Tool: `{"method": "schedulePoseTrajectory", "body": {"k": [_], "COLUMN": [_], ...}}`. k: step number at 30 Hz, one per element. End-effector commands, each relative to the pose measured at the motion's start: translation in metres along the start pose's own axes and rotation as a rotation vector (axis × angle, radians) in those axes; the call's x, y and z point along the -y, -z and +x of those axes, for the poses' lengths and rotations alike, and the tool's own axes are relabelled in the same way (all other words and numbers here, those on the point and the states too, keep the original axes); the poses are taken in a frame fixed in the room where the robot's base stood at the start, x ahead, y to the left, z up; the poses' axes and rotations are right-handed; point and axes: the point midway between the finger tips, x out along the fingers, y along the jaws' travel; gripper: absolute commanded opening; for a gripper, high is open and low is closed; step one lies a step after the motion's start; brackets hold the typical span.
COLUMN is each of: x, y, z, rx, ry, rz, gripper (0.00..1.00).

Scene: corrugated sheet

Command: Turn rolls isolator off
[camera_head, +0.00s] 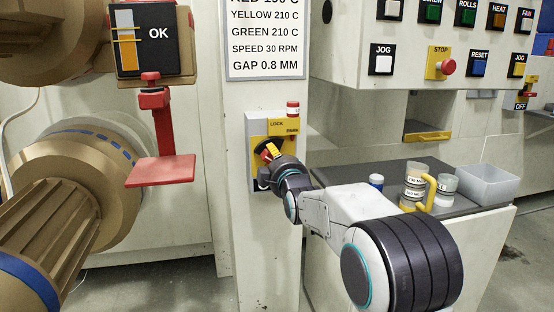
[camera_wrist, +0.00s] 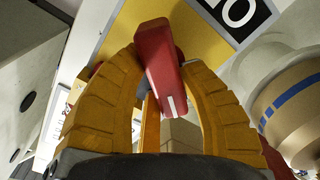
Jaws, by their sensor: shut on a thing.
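The isolator is a pale box (camera_head: 252,124) on the narrow post, with a yellow plate (camera_head: 283,127) and a red rotary handle (camera_head: 267,150). My gripper (camera_head: 270,155) reaches it from the lower right and covers part of its front. In the wrist view, the yellow fingers of my gripper (camera_wrist: 155,68) stand on either side of the red handle (camera_wrist: 160,60), closed on it. The handle looks tilted there, with a white mark on its end. A black label (camera_wrist: 240,14) with white lettering is cut off at the top. The handle's exact setting is hard to read.
A red-capped item (camera_head: 292,110) sits at the plate's upper right. The button panel (camera_head: 345,50) hangs to the right, above a dark-topped cabinet with jars (camera_head: 414,185) and a clear bin (camera_head: 487,185). Large rollers (camera_head: 75,180) and a red bracket (camera_head: 160,170) stand left.

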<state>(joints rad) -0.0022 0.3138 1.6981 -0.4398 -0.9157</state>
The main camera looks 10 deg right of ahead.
Motion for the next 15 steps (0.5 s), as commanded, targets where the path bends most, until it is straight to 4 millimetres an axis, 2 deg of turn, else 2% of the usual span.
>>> {"method": "schedulePoseTrajectory", "body": {"k": [15], "x": [0.0026], "y": [0.0039], "z": [0.0002], "rx": [-0.01], "ry": [-0.003], "rz": [-0.443], "gripper": [0.04]}}
